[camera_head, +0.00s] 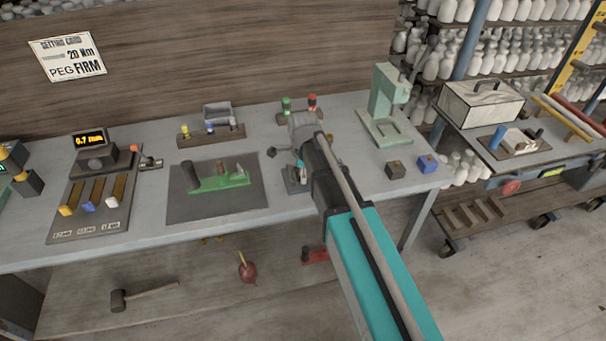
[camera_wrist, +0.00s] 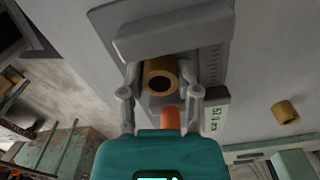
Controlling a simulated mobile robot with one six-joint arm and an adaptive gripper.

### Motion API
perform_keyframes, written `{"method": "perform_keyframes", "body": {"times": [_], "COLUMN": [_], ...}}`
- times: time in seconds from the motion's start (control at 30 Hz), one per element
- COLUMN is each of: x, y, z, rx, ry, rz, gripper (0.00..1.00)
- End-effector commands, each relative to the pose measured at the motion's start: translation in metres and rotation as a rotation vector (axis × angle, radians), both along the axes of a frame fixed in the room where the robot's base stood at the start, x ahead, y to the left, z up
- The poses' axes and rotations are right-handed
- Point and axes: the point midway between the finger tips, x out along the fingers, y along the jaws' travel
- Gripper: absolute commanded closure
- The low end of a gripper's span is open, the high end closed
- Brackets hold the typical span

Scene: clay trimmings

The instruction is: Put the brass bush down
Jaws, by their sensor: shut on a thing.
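A brass bush (camera_wrist: 158,77) sits between the two fingers of my gripper (camera_wrist: 161,88) in the wrist view, its round hole facing the camera. My gripper is shut on it. Behind the bush lies a grey measuring device (camera_wrist: 215,65) with a ruled scale and a small display. I cannot tell whether the bush touches it. In the head view my gripper (camera_head: 299,178) is low over the bench, partly covered by my arm, and the held bush cannot be made out there. A second brass bush (camera_wrist: 285,112) lies apart on the bench to the right in the wrist view.
The grey bench (camera_head: 350,185) carries a dark mat (camera_head: 220,208) with a green fixture left of my gripper.

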Motion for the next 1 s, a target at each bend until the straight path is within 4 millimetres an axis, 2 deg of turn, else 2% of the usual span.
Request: {"method": "perform_keyframes", "body": {"times": [0.03, 0.2, 0.67, 1.0], "x": [0.000, 0.000, 0.000, 0.000], "y": [0.000, 0.000, 0.000, 0.001], "z": [-0.001, 0.000, 0.001, 0.018], "rx": [0.000, 0.000, 0.000, 0.000], "ry": [0.000, 0.000, 0.000, 0.000], "rz": [0.000, 0.000, 0.000, 0.001], "gripper": [0.52, 0.23, 0.23, 0.23]}}
